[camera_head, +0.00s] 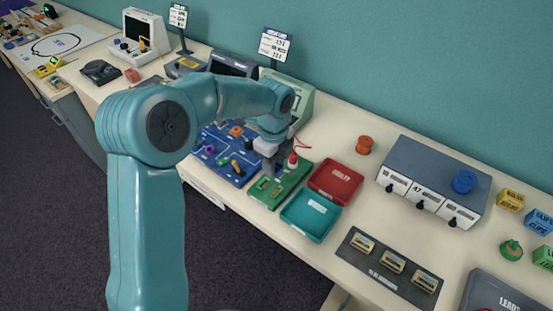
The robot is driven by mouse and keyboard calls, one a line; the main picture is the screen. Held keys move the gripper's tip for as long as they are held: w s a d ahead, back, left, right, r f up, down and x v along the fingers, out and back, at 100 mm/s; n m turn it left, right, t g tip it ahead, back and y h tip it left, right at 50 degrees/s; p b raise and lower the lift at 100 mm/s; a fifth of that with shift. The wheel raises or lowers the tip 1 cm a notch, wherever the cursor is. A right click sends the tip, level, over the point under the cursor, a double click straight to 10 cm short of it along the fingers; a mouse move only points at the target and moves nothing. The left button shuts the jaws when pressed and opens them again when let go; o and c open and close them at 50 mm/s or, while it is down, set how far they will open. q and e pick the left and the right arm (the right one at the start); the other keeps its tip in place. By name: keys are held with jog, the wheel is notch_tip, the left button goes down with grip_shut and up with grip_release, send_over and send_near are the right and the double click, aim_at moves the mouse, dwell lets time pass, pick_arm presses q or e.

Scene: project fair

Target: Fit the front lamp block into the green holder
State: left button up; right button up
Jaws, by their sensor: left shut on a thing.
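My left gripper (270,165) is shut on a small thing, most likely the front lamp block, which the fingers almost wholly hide. It is above the back part of the green holder (262,197), a flat green board with small coloured parts on it. I cannot tell whether the held thing touches the board. A white piece with a red top (293,160) shows just right of the fingers, with a thin red wire near it. My right gripper is not in view.
A blue board (222,168) with several coloured parts lies left of the green holder. A red tray (335,182) and a teal tray (311,215) lie close on its right. A grey drawer unit (432,180) and a dark panel (360,262) stand farther right.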

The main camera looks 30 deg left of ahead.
pick_arm(q)
jog(key=shift+a+r, duration=0.15)
jog(key=shift+a, duration=0.05)
jog(key=shift+a+f+b, duration=0.25)
jog(key=shift+f+b, duration=0.05)
jog(key=shift+f, duration=0.15)
notch_tip(320, 180, down, 5)
jog(key=b, duration=0.4)
jog(key=shift+d+f+b, duration=0.1)
jog(key=shift+f+b, duration=0.4)
jog(key=shift+f, duration=0.35)
jog(key=shift+p, duration=0.3)
dwell(0.4)
jog(key=shift+f+b, duration=0.3)
jog(key=shift+f, duration=0.15)
dwell(0.7)
jog(key=o, duration=1.6)
